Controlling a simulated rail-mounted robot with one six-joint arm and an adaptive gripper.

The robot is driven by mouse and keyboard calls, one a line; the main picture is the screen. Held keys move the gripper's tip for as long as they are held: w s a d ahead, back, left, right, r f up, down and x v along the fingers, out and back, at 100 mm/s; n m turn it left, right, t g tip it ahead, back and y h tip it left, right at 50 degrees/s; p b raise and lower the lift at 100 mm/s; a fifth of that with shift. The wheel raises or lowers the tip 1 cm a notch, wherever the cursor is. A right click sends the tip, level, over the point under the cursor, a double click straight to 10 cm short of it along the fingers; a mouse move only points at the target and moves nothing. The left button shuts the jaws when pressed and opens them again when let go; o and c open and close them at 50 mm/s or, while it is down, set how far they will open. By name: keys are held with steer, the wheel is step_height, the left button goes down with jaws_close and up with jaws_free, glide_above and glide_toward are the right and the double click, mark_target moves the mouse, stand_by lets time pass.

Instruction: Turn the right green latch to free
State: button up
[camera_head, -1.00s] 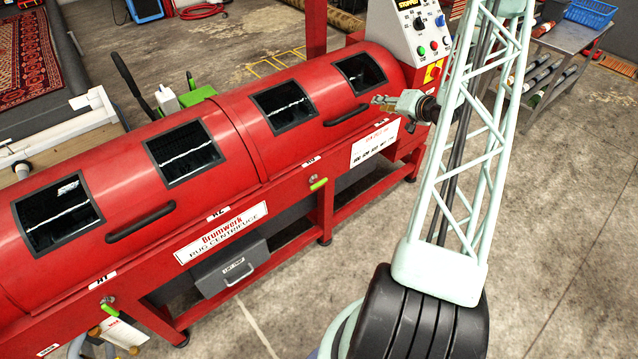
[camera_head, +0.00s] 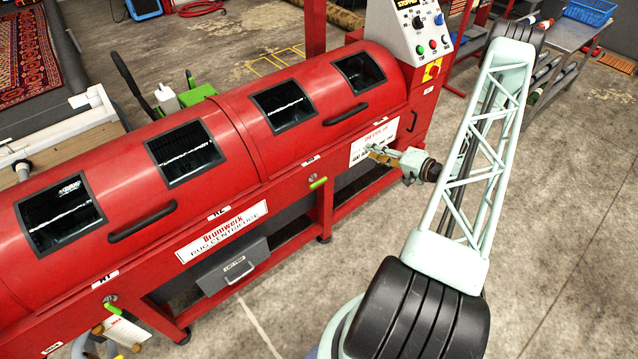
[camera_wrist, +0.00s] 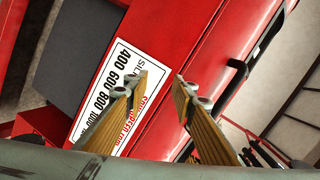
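The red rug centrifuge (camera_head: 240,150) carries two green latches on its front. The right green latch (camera_head: 318,184) sits below the drum, under a small label, with its handle sticking out roughly level. The left green latch (camera_head: 112,309) is at the lower left, beside a hanging tag. My gripper (camera_head: 375,153) is to the right of and above the right latch, apart from it, in front of the white speed label. In the wrist view my gripper (camera_wrist: 160,88) is open and empty, its fingers apart over the red machine. The latch cannot be made out there.
The control panel (camera_head: 420,35) with knobs and buttons stands at the machine's right end. Black handles (camera_head: 345,114) stick out from the drum covers. A grey box (camera_head: 233,270) sits under the machine. The concrete floor (camera_head: 560,220) at the right is clear.

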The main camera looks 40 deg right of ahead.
mark_target(320, 184)
steer(key=s+a+f+t+y, duration=0.1)
steer(key=s+a+f+y, duration=0.1)
steer(key=a, duration=0.7)
steer(key=s+a+f+m+t+y, duration=0.1)
steer(key=a+f, duration=0.4)
steer(key=a, duration=0.5)
steer(key=s+y, duration=0.1)
steer(key=s, duration=0.1)
steer(key=shift+s+a+y, duration=0.2)
steer(key=shift+s+y, duration=0.1)
steer(key=shift+w, duration=0.2)
steer(key=shift+x, duration=6.7)
steer(key=shift+r, duration=0.2)
steer(key=shift+c, duration=0.5)
jaws_close()
